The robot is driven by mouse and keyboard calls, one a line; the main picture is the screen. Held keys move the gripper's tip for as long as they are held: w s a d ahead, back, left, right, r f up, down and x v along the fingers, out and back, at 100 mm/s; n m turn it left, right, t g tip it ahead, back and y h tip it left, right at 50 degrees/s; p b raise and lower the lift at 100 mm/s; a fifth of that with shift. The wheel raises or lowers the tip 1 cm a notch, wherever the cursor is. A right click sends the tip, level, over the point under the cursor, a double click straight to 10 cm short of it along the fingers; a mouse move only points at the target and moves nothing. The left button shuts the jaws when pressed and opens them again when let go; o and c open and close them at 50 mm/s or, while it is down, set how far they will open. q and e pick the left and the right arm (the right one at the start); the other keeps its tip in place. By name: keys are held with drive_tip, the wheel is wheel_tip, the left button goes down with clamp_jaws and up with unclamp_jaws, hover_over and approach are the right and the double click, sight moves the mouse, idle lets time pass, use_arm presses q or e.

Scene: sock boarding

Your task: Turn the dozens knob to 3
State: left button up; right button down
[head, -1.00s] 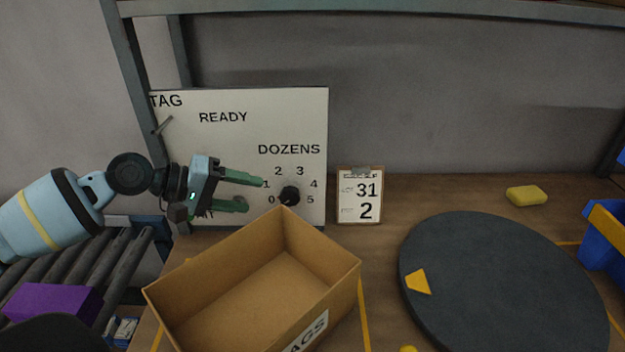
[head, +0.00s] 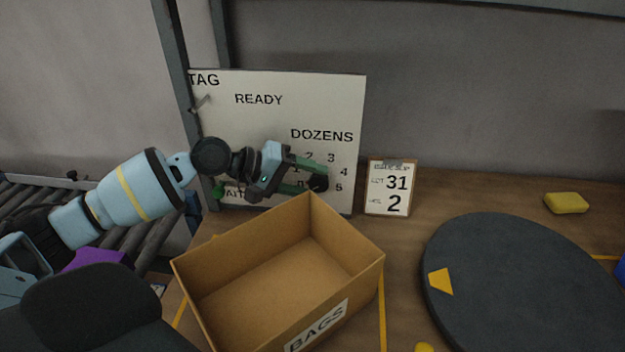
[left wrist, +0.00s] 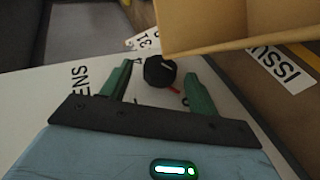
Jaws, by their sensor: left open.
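The black dozens knob (head: 318,183) sits at the lower right of the white panel (head: 240,125), with digits around it under the word DOZENS. My left gripper (head: 315,178) is open in front of the panel, its green fingers reaching right to the knob. In the left wrist view the knob (left wrist: 160,71) shows between the two fingertips (left wrist: 158,76), with gaps on both sides. A small red mark shows at the knob's edge there. The digit it points to cannot be read, as fingers cover part of the dial. My right gripper is not in view.
An open cardboard box (head: 330,325) labelled BAGS stands just below and in front of the panel. A clipboard slip (head: 391,188) showing 31 and 2 stands right of the panel. A dark round turntable (head: 530,290) and a yellow sponge (head: 566,203) are farther right.

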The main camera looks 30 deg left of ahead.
use_arm(q)
drive_tip(key=shift+x, duration=0.85)
drive_tip(key=shift+c, duration=0.2)
